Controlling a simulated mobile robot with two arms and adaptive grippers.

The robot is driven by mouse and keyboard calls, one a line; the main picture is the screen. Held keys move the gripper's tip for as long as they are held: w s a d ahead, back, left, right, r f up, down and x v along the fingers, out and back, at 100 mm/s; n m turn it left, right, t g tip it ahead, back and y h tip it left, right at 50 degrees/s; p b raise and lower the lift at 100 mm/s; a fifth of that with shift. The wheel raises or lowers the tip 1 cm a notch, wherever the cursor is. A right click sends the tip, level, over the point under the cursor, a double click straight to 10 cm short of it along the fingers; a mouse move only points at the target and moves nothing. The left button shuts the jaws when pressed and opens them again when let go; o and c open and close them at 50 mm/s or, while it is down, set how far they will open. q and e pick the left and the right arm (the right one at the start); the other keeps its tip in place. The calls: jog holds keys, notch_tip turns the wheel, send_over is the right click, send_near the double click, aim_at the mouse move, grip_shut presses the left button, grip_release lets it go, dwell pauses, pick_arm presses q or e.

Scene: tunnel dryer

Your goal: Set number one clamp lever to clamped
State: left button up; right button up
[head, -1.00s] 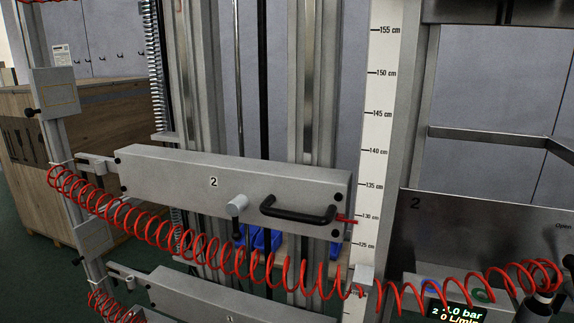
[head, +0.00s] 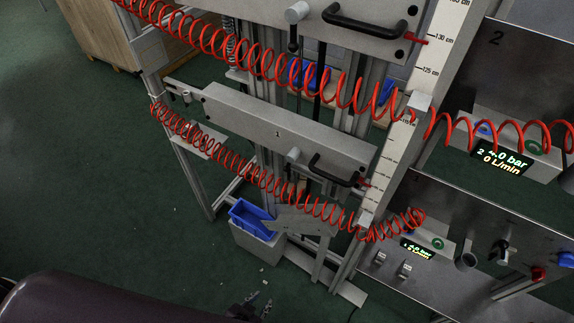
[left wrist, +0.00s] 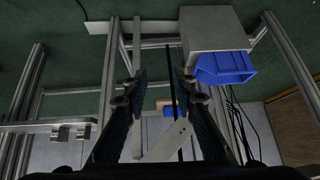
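The number one carriage (head: 250,125) is a grey bar marked "1" in the middle of the head view. Its clamp lever (head: 286,182) looks like a thin black arm hanging down from a light grey round hub (head: 293,154), partly behind the red coil. A black U handle (head: 335,170) sits right of it. My left gripper (head: 256,305) is at the bottom edge of the head view, well below and in front of the lever. In the left wrist view its two dark fingers (left wrist: 161,82) are apart with nothing gripped. My right gripper does not show.
The number two carriage (head: 370,30) is above. A grey bin with a blue tray (head: 252,218) stands below; the tray also shows in the wrist view (left wrist: 222,68). A control panel (head: 450,265) is right. Green floor is free left.

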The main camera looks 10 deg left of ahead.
pick_arm(q)
jog(key=w+d+r+t, duration=0.25)
jog(key=w+r, duration=0.35)
jog(key=r, duration=0.4)
jog(key=w+d+r+t, duration=0.1)
jog(key=w+r+t, duration=0.2)
jog(key=w+r, duration=0.45)
jog(key=t, duration=0.5)
send_near(287, 167)
jog(key=w, duration=0.2)
jog(key=shift+m, duration=0.3)
jog(key=w, duration=0.2)
jog(key=w+p, duration=0.1)
jog(key=w, duration=0.1)
jog(key=w+d, duration=0.1)
jog(key=w, duration=0.1)
jog(key=shift+w+d+p, duration=0.1)
jog(key=shift+w+p, duration=0.25)
jog(key=shift+w, duration=0.05)
grip_shut()
